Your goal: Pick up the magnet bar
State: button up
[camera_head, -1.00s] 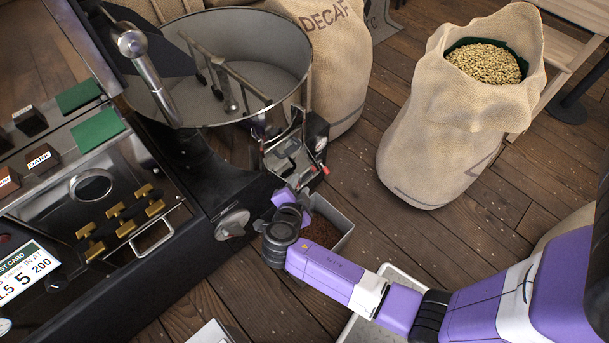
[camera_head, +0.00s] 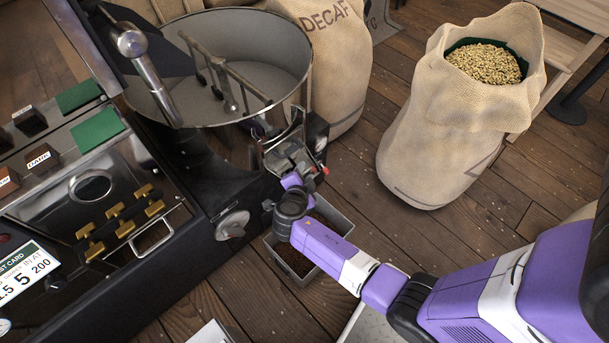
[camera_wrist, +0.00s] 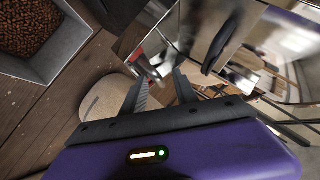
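I cannot pick out the magnet bar with certainty. A silver part with red ends (camera_head: 325,171) sits at the roaster's front outlet below the round pan. In the wrist view a small red-ended piece (camera_wrist: 138,54) shows just past my fingertips, among shiny metal. My gripper (camera_head: 298,168) is at this outlet, partly hidden by my own wrist in the head view. In the wrist view my gripper (camera_wrist: 158,80) has its two fingers apart, with no object clearly held between them.
A grey bin (camera_head: 338,217) of brown beans stands on the floor under my wrist; it also shows in the wrist view (camera_wrist: 65,58). The round cooling pan (camera_head: 262,110) is just above the outlet. A burlap sack (camera_head: 425,150) stands to the right, with bare floor between.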

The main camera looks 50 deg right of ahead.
grip_shut()
dwell(1.3)
